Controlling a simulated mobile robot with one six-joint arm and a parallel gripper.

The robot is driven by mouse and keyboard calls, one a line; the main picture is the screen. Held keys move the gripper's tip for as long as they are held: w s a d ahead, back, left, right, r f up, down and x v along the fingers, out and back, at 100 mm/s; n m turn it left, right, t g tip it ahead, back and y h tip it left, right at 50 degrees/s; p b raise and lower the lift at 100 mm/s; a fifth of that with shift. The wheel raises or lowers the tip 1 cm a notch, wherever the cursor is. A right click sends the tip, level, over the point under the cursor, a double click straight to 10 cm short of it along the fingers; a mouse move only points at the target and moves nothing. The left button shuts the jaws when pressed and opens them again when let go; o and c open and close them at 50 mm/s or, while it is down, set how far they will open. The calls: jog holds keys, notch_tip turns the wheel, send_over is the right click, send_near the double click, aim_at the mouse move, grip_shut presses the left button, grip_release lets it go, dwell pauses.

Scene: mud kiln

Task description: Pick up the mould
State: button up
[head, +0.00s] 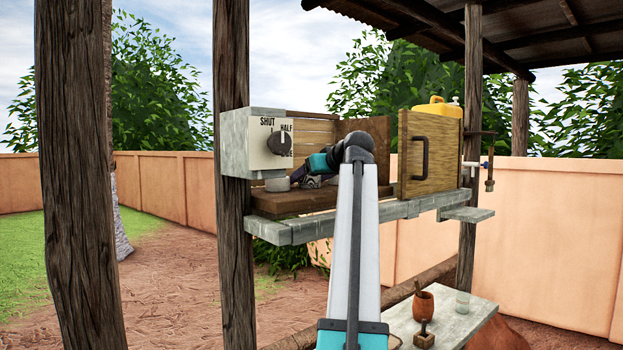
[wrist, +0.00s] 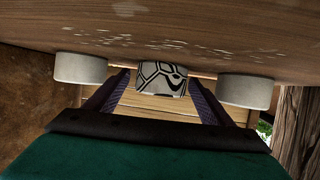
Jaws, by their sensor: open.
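In the wrist view, a small pale round piece with a black line pattern (wrist: 161,76), apparently the mould, sits on a wooden shelf, which appears at the top of this view. My gripper (wrist: 159,88) is open, its dark fingers on either side of this piece, with gaps visible between. Whether its tips touch the piece cannot be told. In the head view my gripper (head: 312,182) is low over the wooden shelf (head: 300,201), and my arm hides much of the space behind it. The patterned piece cannot be made out there.
Two plain pale round pieces flank the patterned one, one left (wrist: 80,67) and one right (wrist: 245,91). A switch box (head: 268,143) stands left of the shelf, a wooden door (head: 430,153) right. A lower table (head: 465,318) holds a brown cup (head: 423,304).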

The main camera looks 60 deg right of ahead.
jog(key=shift+w+f, duration=0.1)
jog(key=shift+w, duration=0.05)
dwell(0.4)
jog(key=c, duration=1.3)
